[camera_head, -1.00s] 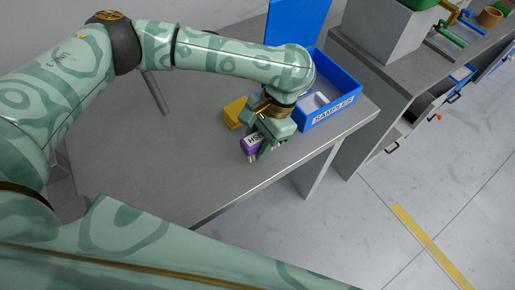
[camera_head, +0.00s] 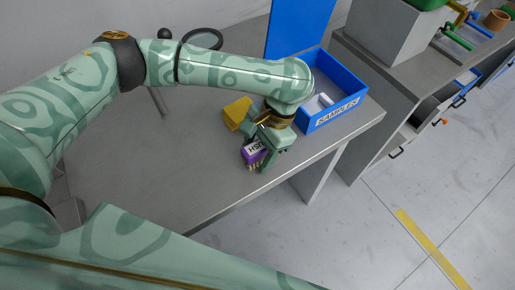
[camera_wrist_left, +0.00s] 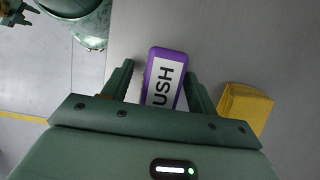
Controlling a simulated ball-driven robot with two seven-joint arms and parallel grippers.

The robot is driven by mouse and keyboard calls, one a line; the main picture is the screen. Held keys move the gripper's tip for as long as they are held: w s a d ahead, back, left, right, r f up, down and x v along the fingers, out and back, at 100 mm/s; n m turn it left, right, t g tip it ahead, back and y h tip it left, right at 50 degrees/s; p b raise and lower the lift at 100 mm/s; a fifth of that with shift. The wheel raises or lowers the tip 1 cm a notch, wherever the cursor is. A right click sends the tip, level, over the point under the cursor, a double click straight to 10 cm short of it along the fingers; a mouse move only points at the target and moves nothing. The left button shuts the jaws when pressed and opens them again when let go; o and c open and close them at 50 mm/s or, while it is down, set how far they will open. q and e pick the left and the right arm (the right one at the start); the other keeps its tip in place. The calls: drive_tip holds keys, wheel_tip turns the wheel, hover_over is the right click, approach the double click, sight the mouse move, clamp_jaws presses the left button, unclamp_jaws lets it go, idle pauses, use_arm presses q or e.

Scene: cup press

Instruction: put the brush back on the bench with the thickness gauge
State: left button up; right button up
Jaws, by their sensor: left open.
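The purple brush (camera_head: 254,153), with a white label ending in "USH", is at the bench's front part. It also shows in the left wrist view (camera_wrist_left: 165,78). My left gripper (camera_head: 258,160) is open, with one finger on each side of the brush; in the left wrist view its fingers (camera_wrist_left: 160,84) flank the label. I cannot tell whether they touch it. A yellow block (camera_head: 237,113) lies just behind the gripper, also in the left wrist view (camera_wrist_left: 242,108); I cannot tell if it is the thickness gauge. A green shape at the wrist view's upper left may be my right gripper.
A blue bin (camera_head: 340,110) labelled SAMPLES, with pale items inside, stands right of the gripper on the grey bench (camera_head: 190,160). A magnifier (camera_head: 203,39) is at the back. Bare bench lies left of the brush. A counter with open drawers is at right.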

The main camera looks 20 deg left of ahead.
use_arm(q)
drive_tip(key=p+v, duration=0.5)
drive_tip(key=v, duration=0.6)
drive_tip(key=shift+r, duration=0.15)
drive_tip(key=shift+w+d+r, duration=0.1)
drive_tip(key=shift+w+r, duration=0.1)
drive_tip(key=shift+r, duration=0.2)
idle(0.6)
